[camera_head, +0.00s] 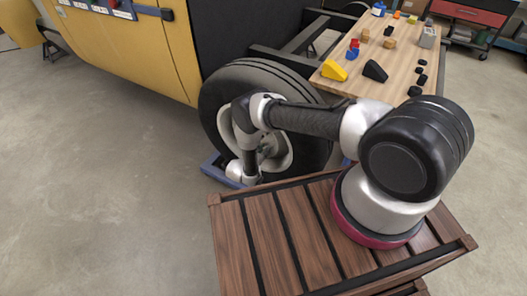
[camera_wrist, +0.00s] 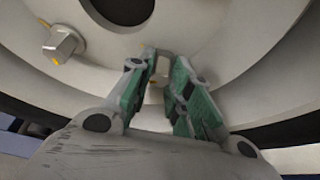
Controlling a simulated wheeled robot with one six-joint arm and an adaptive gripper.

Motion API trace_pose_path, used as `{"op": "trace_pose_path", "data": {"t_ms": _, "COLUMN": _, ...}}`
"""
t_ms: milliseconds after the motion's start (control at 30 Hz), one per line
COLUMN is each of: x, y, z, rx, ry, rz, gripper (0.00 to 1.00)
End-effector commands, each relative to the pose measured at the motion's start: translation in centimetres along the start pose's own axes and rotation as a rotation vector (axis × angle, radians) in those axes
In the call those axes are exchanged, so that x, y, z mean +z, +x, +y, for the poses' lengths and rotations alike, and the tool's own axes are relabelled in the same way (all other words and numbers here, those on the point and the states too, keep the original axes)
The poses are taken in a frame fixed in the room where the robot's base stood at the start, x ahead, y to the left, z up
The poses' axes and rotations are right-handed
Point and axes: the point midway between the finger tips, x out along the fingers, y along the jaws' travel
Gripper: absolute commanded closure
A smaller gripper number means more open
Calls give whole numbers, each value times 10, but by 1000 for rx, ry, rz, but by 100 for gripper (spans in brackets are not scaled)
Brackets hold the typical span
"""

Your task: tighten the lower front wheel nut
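The front wheel (camera_head: 218,95) is a big black tyre with a pale rim, mostly behind my arm in the head view. In the wrist view its pale rim (camera_wrist: 235,50) fills the upper part, with a dark round hub opening at the top. My gripper (camera_wrist: 162,64) points at the rim below this opening. Its green-padded fingers close in on the lower wheel nut (camera_wrist: 162,63), mostly hidden between the tips. Small orange marks show beside the fingertips. Another wheel nut (camera_wrist: 66,43), bare with yellow marks, sits at upper left. The head view hides the fingertips.
A wooden table (camera_head: 385,71) at the back right holds yellow and black wedges and several small blocks. A yellow body panel (camera_head: 140,45) stands left of the wheel. A blue piece (camera_head: 212,168) lies under the tyre. The floor at left is clear.

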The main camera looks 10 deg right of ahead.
Motion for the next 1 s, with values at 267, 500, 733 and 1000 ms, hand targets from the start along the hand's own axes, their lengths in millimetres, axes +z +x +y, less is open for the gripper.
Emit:
{"op": "trace_pose_path", "data": {"t_ms": 267, "x": 0, "y": 0, "z": 0, "rx": 1, "ry": 3, "rz": 0, "gripper": 100}}
{"op": "trace_pose_path", "data": {"t_ms": 500, "x": 0, "y": 0, "z": -2, "rx": 24, "ry": 61, "rz": 1, "gripper": 100}}
{"op": "trace_pose_path", "data": {"t_ms": 733, "x": 0, "y": 0, "z": -4, "rx": 84, "ry": 206, "rz": 0, "gripper": 100}}
{"op": "trace_pose_path", "data": {"t_ms": 1000, "x": -2, "y": 1, "z": -6, "rx": 181, "ry": 440, "rz": 0, "gripper": 100}}
